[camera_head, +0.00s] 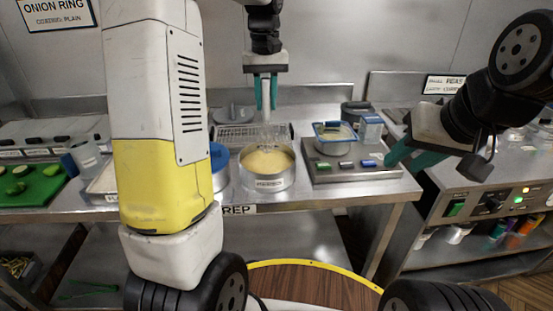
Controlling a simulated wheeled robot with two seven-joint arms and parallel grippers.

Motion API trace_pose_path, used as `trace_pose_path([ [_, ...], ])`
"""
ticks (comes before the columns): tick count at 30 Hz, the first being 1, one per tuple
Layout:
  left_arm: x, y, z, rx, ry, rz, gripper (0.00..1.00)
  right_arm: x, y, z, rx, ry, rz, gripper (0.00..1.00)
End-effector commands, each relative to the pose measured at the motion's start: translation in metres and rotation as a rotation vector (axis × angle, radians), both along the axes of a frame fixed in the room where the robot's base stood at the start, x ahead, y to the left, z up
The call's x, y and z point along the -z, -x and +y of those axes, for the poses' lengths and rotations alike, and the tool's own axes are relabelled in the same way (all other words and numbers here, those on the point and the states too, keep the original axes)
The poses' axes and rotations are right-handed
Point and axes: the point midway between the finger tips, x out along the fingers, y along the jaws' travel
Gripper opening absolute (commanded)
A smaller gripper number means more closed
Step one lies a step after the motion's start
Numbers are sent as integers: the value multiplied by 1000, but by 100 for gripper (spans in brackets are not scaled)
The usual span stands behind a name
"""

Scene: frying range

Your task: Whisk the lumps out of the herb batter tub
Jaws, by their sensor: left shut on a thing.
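A round metal tub (267,183) with a label too small to read stands near the front edge of the steel counter. Pale yellow batter (262,162) fills it; I cannot make out lumps. My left gripper (266,104) is above the tub, pointing down, its teal fingers shut on a whisk (266,136). The whisk is upright, its wire end at the batter; how deep it reaches is unclear. My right gripper (408,160) is at the right, over the counter's right end, its teal fingers apart and empty.
A blue round container (217,157) stands close on the tub's left, partly hidden by my arm. A wire rack (232,132) lies behind. A green board (35,187) is far left.

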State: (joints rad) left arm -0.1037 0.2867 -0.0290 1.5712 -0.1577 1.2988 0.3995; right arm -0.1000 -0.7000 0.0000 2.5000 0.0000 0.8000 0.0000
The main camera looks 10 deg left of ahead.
Motion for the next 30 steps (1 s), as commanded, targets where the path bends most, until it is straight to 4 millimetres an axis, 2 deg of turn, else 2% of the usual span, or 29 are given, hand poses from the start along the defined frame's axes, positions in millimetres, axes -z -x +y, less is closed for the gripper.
trace_pose_path([
  [17,-48,0,0,0,0,-2,0,0,0,0,0,0,0,36],
  [30,-50,0,0,0,0,0,0,0,0,0,0,0,0,36],
])
